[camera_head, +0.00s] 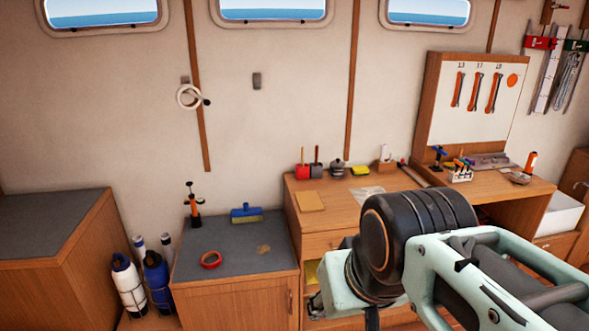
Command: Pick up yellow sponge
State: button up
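A small yellow block with a dark layer, which looks like the yellow sponge (360,171), lies on the wooden desk (335,205) near the wall. My gripper cannot be made out; the arm runs down to the bottom edge.
A tan sheet (309,201) and a clear bag (368,193) lie on the desk. A red pot (302,171) stands left of the sponge. The lower grey-topped cabinet (235,262) holds a blue brush (246,213) and red tape (211,260). Bottles stand left of it.

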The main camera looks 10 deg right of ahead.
aim_at(358, 171)
jog(key=i+l+z, duration=0.15)
jog(key=i+l, duration=0.65)
jog(key=i+l+z, duration=0.1)
jog(key=i+l, duration=0.55)
jog(key=i, duration=0.2)
jog(key=i+l, duration=0.15)
jog(key=l, duration=0.15)
jog(key=i+l, duration=0.35)
jog(key=l, duration=0.25)
jog(key=i+j+z, duration=0.15)
jog(key=i+j, duration=0.1)
